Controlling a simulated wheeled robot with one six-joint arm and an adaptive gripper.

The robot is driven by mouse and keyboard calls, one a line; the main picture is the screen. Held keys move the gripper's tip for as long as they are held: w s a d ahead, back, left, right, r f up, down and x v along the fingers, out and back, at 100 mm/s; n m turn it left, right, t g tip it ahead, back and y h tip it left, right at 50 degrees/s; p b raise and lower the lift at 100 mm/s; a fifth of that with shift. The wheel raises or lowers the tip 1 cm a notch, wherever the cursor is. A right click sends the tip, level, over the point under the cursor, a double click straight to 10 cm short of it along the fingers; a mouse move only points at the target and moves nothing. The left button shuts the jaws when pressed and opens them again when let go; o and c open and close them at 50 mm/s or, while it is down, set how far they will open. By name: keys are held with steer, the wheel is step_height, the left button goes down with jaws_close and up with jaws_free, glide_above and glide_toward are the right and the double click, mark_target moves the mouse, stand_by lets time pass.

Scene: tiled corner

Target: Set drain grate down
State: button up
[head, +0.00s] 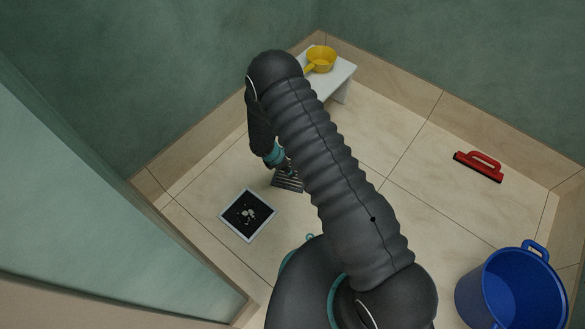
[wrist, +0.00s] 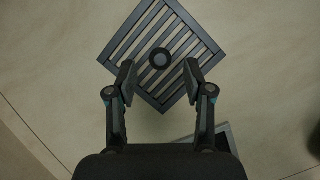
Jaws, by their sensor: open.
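The drain grate (wrist: 182,40) is a dark square slatted plate with a round knob (wrist: 160,58) at its middle. In the wrist view it lies turned like a diamond on the tiles. In the head view the grate (head: 288,182) shows partly, behind my arm, on the floor just right of the drain opening. My gripper (wrist: 159,75) is open, its two fingers apart on either side of the knob, and I see no contact. In the head view my gripper (head: 287,170) is mostly hidden. The drain opening (head: 229,217) is a pale-framed dark square with whitish bits inside.
A white stool (head: 342,80) with a yellow dipper (head: 321,58) stands at the back. A red-handled squeegee (head: 480,165) lies on the right floor. A blue bucket (head: 512,290) stands at the lower right. A glass panel (head: 90,190) rises at the left. The middle tiles are clear.

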steer(key=v, duration=0.8)
steer(key=shift+p, duration=0.35)
steer(key=d+r+m, duration=0.4)
steer(key=r, duration=0.7)
steer(key=s+d+r+m, duration=0.1)
steer(key=d+r+m, duration=0.25)
steer(key=r, duration=0.65)
steer(key=d+r+m, duration=0.4)
steer(key=d+r, duration=0.1)
steer(key=r, duration=0.6)
steer(key=s+d+r+m+t+y, duration=0.2)
steer(key=s+d+r+m, duration=0.4)
steer(key=s+r, duration=0.55)
steer(key=s+d+r+m+y, duration=0.1)
steer(key=s+r+m, duration=0.1)
steer(key=s, duration=0.4)
steer(key=s+d+r+m+t, duration=0.1)
steer(key=s+r+m, duration=0.2)
steer(key=s, duration=0.4)
steer(key=shift+s+d+r+m+y, duration=0.2)
steer(key=shift+d+r+m+y, duration=0.2)
steer(key=shift+m, duration=0.25)
steer(key=shift+r, duration=0.45)
